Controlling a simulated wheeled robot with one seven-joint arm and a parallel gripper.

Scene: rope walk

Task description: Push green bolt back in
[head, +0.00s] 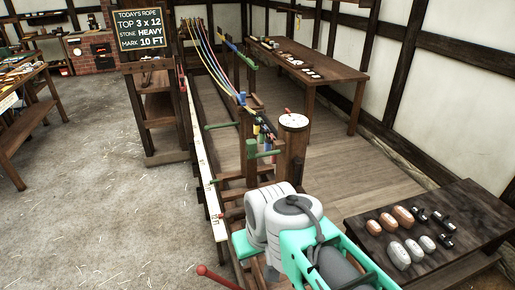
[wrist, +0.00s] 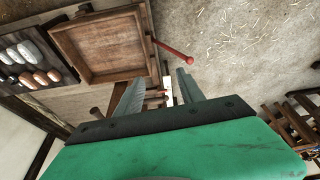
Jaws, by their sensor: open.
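In the head view a green rod with a rounded end (head: 222,126) sticks out to the left of the wooden post in the middle. A green block (head: 262,154) sits lower, beside a round post. I cannot tell for certain which of these is the green bolt. My gripper (wrist: 159,77) shows in the wrist view, its two fingers apart with nothing between them. In the head view my arm hides its fingers. No green bolt shows in the wrist view.
A red-tipped handle (wrist: 175,52) stands just ahead of the fingers, beside an empty wooden tray (wrist: 146,40). A dark bench (head: 365,211) with several stones and black tools is at right. A long white marked rail (head: 202,165) runs back. The left floor (head: 110,190) is clear.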

